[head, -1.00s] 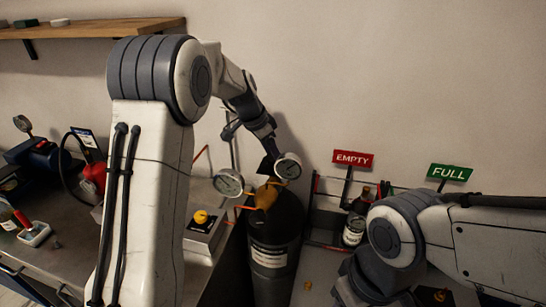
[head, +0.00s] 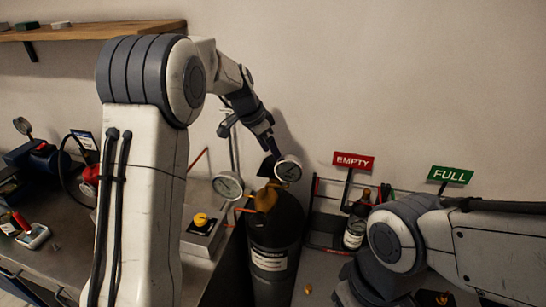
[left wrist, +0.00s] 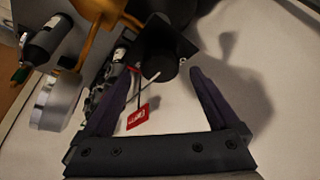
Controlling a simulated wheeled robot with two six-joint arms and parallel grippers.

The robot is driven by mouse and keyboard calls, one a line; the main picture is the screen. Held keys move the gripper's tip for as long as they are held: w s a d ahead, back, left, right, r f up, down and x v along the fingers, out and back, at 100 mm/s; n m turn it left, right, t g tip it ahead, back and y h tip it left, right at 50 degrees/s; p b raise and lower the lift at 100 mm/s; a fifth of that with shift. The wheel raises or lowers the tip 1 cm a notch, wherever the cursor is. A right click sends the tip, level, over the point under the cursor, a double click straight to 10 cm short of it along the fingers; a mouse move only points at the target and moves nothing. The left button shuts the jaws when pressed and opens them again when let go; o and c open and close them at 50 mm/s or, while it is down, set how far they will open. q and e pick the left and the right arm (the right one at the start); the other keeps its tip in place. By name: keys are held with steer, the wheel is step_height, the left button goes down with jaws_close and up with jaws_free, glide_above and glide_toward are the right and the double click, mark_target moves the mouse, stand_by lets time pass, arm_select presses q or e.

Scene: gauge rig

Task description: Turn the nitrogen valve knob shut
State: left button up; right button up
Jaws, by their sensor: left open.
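A dark gas cylinder (head: 277,230) with a white label stands upright in the middle of the head view. A brass regulator (head: 266,197) with two round gauges (head: 229,184) sits at its top. My right gripper is out of view.
A red EMPTY sign (head: 353,161) and a green FULL sign (head: 450,175) stand right of the cylinder, near a dark bottle (head: 355,226). A box with a yellow knob (head: 200,219) sits on the bench left of it. A shelf (head: 95,29) hangs at upper left.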

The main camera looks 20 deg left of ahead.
arm_select(q)
steer(key=b+v, duration=0.1)
steer(key=v, duration=0.7)
steer(key=shift+r, duration=0.3)
